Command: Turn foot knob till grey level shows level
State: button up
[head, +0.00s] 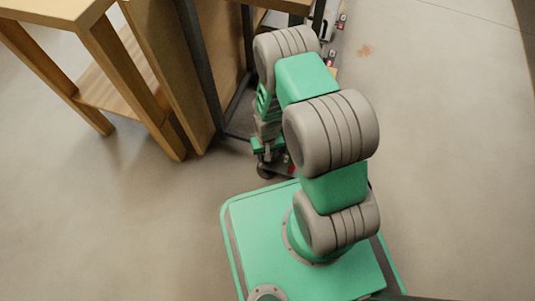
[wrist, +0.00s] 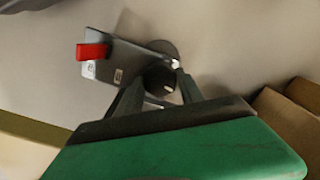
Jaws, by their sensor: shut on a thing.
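In the wrist view, a dark round foot knob (wrist: 157,78) with a pale mark sits between the two fingers of my gripper (wrist: 158,85). The fingers are shut on its sides. A dark grey plate with a red end (wrist: 93,51) lies beside the knob. In the head view, my gripper (head: 266,150) is low at the foot of a dark metal frame (head: 217,80), and my arm partly covers it. I cannot make out the grey level or its reading in either view.
A wooden table (head: 95,65) with a lower shelf stands at the left, close to the dark frame. Small red and dark items (head: 342,20) lie in a row behind my arm. The floor (head: 450,150) at the right is clear.

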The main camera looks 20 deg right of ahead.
jog(key=shift+n, duration=1.1)
jog(key=o, duration=1.4)
notch_tip(320, 180, up, 8)
jog(key=p, duration=0.4)
jog(key=shift+f, duration=0.15)
